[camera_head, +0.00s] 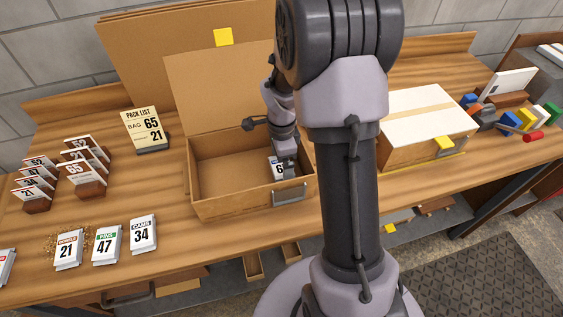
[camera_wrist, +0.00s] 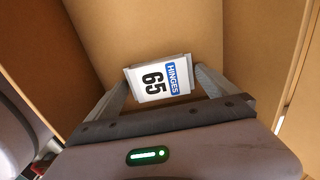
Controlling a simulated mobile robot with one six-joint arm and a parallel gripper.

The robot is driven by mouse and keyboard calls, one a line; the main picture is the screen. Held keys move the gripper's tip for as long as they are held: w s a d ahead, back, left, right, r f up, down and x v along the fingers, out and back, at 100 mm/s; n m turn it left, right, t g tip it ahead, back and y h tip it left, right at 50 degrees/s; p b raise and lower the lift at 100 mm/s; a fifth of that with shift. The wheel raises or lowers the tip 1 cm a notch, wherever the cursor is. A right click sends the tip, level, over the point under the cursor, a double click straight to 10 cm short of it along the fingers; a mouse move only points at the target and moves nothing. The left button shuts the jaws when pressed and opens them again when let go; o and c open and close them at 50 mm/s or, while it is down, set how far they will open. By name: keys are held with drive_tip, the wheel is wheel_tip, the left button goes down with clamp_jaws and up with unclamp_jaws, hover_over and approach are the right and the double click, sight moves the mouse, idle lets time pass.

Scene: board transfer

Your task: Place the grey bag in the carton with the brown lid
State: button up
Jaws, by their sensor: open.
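The grey bag (camera_wrist: 160,92), with a white label reading HINGES 65, is inside the open carton in the wrist view. In the head view the bag (camera_head: 277,168) is partly hidden by my arm, near the carton's right end. The carton (camera_head: 215,203) stands on the bench with its brown lid (camera_head: 215,95) raised at the back. My gripper (camera_wrist: 160,78) is open and reaches down into the carton, a finger on each side of the bag. I cannot tell whether the fingers touch it. In the head view my gripper (camera_head: 284,156) is mostly hidden.
A second carton (camera_head: 428,118) with a white lid is closed at right. Labelled bags 21 (camera_head: 68,250), 47 (camera_head: 106,244) and 34 (camera_head: 142,234) stand at front left. A pack list (camera_head: 146,128) shows 65 and 21. Card racks (camera_head: 84,172) stand at left, colourful items (camera_head: 510,118) far right.

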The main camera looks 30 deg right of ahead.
sight(281, 166)
drive_tip(key=s+a+r+n+t+p, duration=0.1)
drive_tip(key=a+r+n+p, duration=0.25)
drive_tip(key=r, duration=1.45)
drive_tip(key=s+a+r+n+t+y, duration=0.1)
drive_tip(key=s+a+r+n+t, duration=0.1)
drive_tip(key=s+a+r+n, duration=0.2)
drive_tip(key=s+a+r+n+t+y, duration=0.1)
drive_tip(key=s+a+r+n+t, duration=0.1)
drive_tip(key=s+a+r+n, duration=0.3)
drive_tip(key=s+a+n, duration=0.4)
drive_tip(key=s+a, duration=0.1)
drive_tip(key=s, duration=0.2)
drive_tip(key=shift+t, duration=0.4)
